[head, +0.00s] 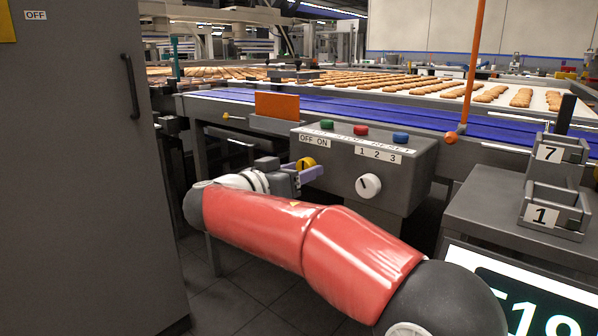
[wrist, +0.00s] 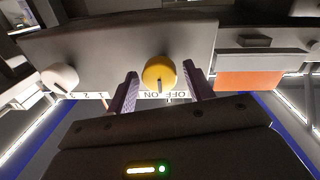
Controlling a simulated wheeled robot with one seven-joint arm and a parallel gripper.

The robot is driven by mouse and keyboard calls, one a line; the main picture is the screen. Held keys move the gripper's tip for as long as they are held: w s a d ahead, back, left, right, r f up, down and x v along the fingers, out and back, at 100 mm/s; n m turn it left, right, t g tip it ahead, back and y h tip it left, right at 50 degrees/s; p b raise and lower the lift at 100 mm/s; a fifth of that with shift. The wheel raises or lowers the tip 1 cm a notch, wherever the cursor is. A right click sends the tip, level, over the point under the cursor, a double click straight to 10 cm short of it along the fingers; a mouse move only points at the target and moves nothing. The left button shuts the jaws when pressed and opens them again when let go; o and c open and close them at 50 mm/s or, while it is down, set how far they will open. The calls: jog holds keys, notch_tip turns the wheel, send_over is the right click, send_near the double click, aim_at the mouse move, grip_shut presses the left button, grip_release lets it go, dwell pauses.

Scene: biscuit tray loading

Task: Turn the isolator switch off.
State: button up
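The isolator switch is a yellow round knob (head: 306,163) on the front of the grey control box (head: 330,172), below an OFF ON label (head: 314,141). In the wrist view the yellow knob (wrist: 159,70) sits between the two purple fingers of my gripper (wrist: 160,72). A narrow gap shows on each side of it, so the fingers look open around it. A dark mark on the knob points toward the label; I cannot tell whether it favours OFF or ON. In the head view my gripper (head: 308,174) partly hides the knob.
A white knob (head: 368,186) marked 1 2 3 is right of the yellow one. Green, red and blue buttons (head: 361,130) top the box. An orange plate (head: 277,106) stands behind it, by the blue conveyor (head: 370,117). A grey cabinet (head: 85,200) fills the left.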

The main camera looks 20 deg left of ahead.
jog(key=c, duration=0.8)
jog(key=shift+o, duration=0.2)
jog(key=n+p, duration=0.1)
jog(key=n, duration=1.3)
jog(key=shift+s+d+t+p, duration=0.1)
jog(key=shift+t+p, duration=0.2)
jog(key=shift+t, duration=0.1)
jog(key=shift+n+y+p, duration=0.4)
jog(key=shift+n+p, duration=0.45)
jog(key=shift+n, duration=1.35)
jog(key=shift+f+n, duration=0.1)
jog(key=shift+n, duration=0.2)
